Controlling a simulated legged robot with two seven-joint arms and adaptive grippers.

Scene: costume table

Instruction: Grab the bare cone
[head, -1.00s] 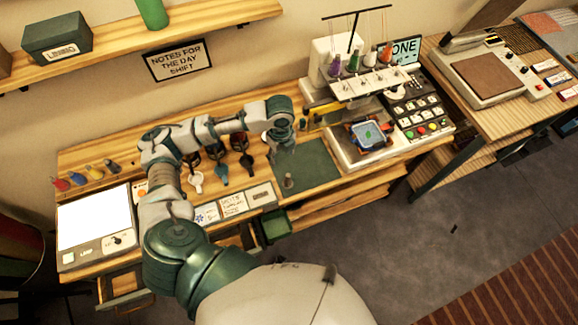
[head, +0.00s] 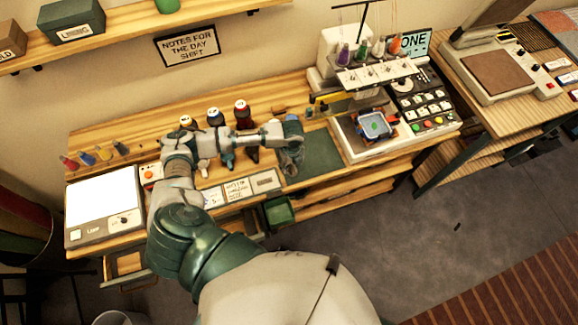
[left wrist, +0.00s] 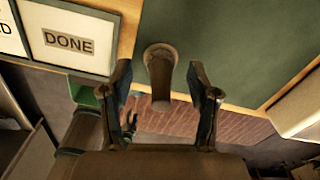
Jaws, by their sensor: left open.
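The bare cone (left wrist: 160,68) is a dull grey-brown, hollow-looking piece in the left wrist view, at the front edge of the green mat (left wrist: 215,35). My left gripper (left wrist: 160,88) is open, with one finger on each side of the cone and a gap to both; the cone is partly between the fingertips. In the head view my left gripper (head: 289,168) is over the left part of the green mat (head: 322,155) and hides the cone. My right gripper is not in view.
Several labelled cards, one reading DONE (left wrist: 70,42), lie left of the mat. The embroidery machine (head: 400,110) is to the right. A green bin (head: 278,211) is below the table's front edge.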

